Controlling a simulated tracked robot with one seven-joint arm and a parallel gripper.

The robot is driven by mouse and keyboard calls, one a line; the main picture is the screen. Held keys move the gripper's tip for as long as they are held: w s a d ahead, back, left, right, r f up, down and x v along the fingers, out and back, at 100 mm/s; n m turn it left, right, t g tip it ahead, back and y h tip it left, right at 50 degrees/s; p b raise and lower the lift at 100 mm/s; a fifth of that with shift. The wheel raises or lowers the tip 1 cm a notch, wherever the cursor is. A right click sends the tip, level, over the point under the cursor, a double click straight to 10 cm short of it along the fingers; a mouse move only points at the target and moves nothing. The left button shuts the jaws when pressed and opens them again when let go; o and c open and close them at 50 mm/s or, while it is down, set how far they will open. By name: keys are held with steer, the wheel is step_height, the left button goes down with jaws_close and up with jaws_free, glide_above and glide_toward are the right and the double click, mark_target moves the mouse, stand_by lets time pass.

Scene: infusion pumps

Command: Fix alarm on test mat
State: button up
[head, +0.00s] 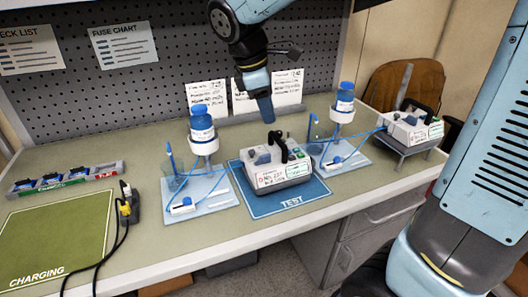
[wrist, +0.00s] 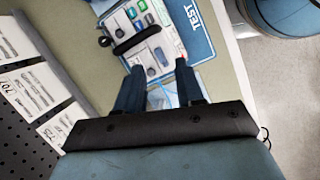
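The white and grey pump (head: 262,180) sits upright on the blue TEST mat (head: 305,195), with a black handle on top, small buttons and a label reading NO. 227. The pump also shows at the top of the wrist view (wrist: 119,22), beside the mat's TEST lettering (wrist: 193,15). My gripper (head: 266,112) hangs above the counter behind the pump, apart from it. In the wrist view its two fingers (wrist: 158,88) stand apart with nothing held between them.
Bottle stands (head: 202,140) (head: 343,115) with tubes flank the mat. A second pump (head: 415,130) sits on a riser at right. At left are a sectioned tray (head: 98,172), a green CHARGING mat (head: 60,235) and a corded black device (head: 128,203). The counter behind is mostly clear.

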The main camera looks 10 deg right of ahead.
mark_target(265, 155)
steer(key=w+a+f+n+h, duration=0.1)
steer(key=w+a+f+n, duration=0.1)
steer(key=a+f+n, duration=0.3)
steer(key=shift+m, duration=0.6)
steer(key=x, duration=1.1)
steer(key=shift+d+r, duration=0.1)
steer(key=shift+d, duration=0.2)
steer(key=shift+c, duration=0.2)
